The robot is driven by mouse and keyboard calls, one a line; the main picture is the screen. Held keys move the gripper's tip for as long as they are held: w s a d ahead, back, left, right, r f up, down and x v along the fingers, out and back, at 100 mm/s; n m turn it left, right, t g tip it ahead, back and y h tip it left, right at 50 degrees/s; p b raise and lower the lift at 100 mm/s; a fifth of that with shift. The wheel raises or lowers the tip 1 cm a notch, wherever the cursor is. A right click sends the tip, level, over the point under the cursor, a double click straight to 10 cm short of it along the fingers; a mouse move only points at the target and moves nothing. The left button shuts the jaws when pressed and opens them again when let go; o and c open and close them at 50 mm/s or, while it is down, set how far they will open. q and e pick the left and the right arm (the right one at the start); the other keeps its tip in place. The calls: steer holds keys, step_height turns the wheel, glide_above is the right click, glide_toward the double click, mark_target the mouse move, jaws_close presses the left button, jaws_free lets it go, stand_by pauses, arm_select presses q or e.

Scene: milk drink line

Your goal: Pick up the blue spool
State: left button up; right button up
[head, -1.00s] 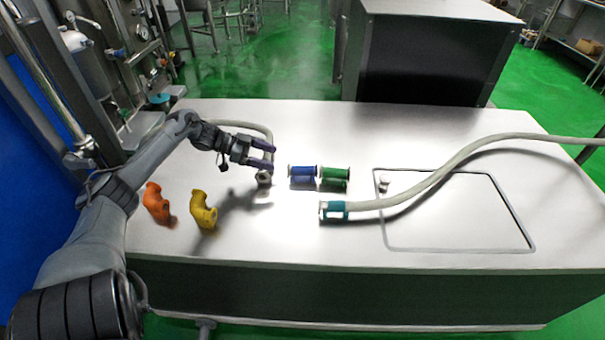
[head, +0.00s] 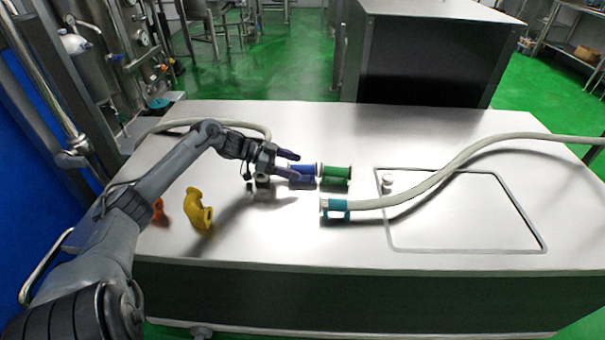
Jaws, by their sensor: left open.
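The blue spool (head: 304,170) lies on its side on the metal table, its right end next to the green spool (head: 336,174). My left gripper (head: 295,167) is open at the blue spool's left side, with its two dark fingers spread apart. One finger points past the spool's far side and the other overlaps its near side in the picture. The near finger hides part of the spool. I cannot tell whether the fingers touch it. My right gripper is not in view.
A teal-ended hose (head: 335,206) lies close in front of the spools. A yellow pipe elbow (head: 197,208) and a partly hidden orange one (head: 158,211) are at the left. A small white piece (head: 387,181) sits at the outlined panel.

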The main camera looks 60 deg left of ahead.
arm_select(q)
steer(key=shift+c, duration=0.4)
steer(key=c, duration=1.2)
steer(key=shift+r, duration=0.1)
